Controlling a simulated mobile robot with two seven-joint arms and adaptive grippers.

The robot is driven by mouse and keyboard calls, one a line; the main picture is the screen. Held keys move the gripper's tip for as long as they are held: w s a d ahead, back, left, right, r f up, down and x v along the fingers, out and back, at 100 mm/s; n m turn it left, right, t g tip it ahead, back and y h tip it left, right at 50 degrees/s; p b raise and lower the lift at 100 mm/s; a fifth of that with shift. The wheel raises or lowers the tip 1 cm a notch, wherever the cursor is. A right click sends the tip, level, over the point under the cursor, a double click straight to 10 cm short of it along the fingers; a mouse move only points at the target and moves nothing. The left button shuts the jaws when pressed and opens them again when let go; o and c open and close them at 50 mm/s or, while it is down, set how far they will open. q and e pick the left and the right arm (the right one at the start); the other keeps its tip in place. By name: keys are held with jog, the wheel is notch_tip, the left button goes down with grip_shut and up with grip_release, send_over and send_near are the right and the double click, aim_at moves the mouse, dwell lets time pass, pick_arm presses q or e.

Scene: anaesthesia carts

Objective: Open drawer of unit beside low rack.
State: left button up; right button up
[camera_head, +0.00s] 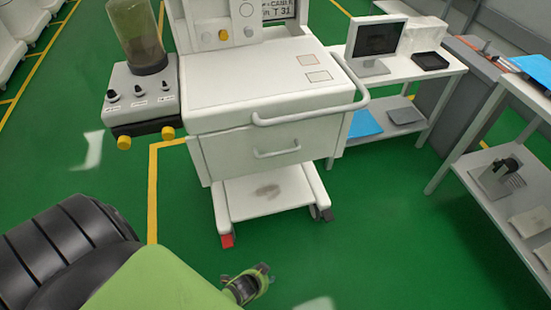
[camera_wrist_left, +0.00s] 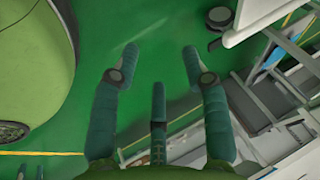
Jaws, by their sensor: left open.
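The white anaesthesia unit (camera_head: 260,85) stands in the middle of the head view. Its front drawer (camera_head: 225,158) is closed and has a pale bar handle (camera_head: 277,153). A low two-level rack (camera_head: 438,75) stands just right of the unit. My left gripper (camera_head: 262,276) is low in front of the unit, above the floor and well below the drawer handle, touching nothing. In the left wrist view its fingers (camera_wrist_left: 160,55) are spread with nothing between them. The drawer handle is not clear in that view. My right gripper is not seen.
A monitor (camera_head: 376,42) and a black tray (camera_head: 430,61) sit on the rack. The unit's push rail (camera_head: 310,115) juts out above the drawer. Another shelf (camera_head: 500,190) stands at far right. Green floor (camera_head: 390,240) before the unit is clear.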

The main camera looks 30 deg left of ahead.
pick_arm(q)
jog(key=w+a+r+m+t+b, duration=0.1)
jog(key=w+r+m+t+b, duration=0.15)
jog(key=w, duration=0.75)
jog(key=m+t+y+b, duration=0.3)
jog(key=t+y+b, duration=0.3)
jog(key=b, duration=0.3)
send_near(277, 154)
jog(key=w+a+f, duration=0.1)
jog(key=w+f, duration=0.2)
jog(key=shift+n, duration=0.25)
jog(key=shift+a+r+b+x, duration=0.15)
jog(key=shift+r+x, duration=0.1)
jog(key=shift+x, duration=0.95)
jog(key=shift+a+r+b+x, duration=0.1)
jog(key=shift+r+x, duration=0.15)
jog(key=shift+x, duration=0.9)
jog(key=shift+a+r+b+x, duration=0.1)
jog(key=shift+r+b+x, duration=0.1)
jog(key=shift+x, duration=1)
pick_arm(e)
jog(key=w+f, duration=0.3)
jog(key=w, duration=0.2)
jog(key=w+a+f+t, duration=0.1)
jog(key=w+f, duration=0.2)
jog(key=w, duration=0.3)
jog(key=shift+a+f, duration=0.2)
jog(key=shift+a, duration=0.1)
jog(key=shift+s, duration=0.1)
